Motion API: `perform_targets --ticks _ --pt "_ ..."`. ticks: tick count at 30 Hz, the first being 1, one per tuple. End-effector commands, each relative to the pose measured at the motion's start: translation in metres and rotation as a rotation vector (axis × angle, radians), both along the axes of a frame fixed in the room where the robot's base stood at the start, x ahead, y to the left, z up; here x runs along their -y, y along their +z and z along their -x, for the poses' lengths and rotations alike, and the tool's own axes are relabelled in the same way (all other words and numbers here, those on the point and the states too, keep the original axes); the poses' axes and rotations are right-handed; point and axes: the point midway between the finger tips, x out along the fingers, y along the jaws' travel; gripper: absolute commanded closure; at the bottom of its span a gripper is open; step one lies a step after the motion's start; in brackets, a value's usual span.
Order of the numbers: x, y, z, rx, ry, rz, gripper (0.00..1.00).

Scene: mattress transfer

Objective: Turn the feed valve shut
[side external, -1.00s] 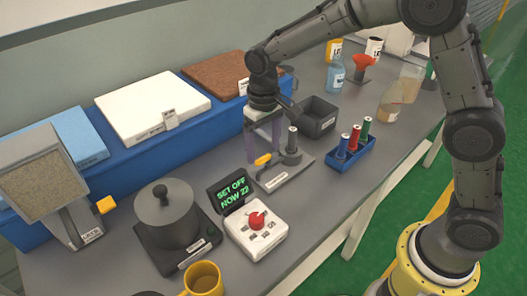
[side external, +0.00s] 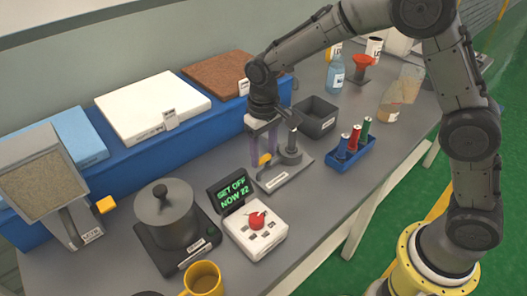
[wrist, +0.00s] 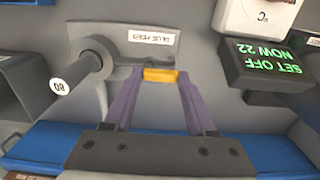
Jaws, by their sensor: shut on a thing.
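The feed valve (side external: 291,151) is a grey unit with an upright round post on a flat plate, mid-bench in the side view. Its label (wrist: 152,38) is upside down in the wrist view and seems to end in "FEED". The valve's lever has a yellow grip (wrist: 161,76). My gripper (side external: 264,157) points down over the plate, its purple fingers on either side of the yellow grip. In the wrist view the fingertips are shut on the grip. The post (wrist: 72,77) with a numbered end stands beside the fingers, apart from them. The fingers partly hide the lever in the side view.
A white control box (side external: 256,232) with a red knob and a display (side external: 232,190) reading "SET OFF NOW 22" stands nearby. A blue shelf (side external: 135,145) runs behind.

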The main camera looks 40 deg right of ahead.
Motion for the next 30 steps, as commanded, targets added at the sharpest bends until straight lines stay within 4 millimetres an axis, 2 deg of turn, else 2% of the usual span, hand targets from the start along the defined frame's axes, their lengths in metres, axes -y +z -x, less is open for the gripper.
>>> perform_targets --ticks 8,14,30 --pt "-0.0002 0.0007 0.0002 0.001 0.024 -0.001 0.99" --pt "-0.0002 0.0009 0.0015 0.002 0.113 -0.001 0.99" --pt "0.0027 0.0013 0.0087 0.003 0.593 -0.001 0.99"
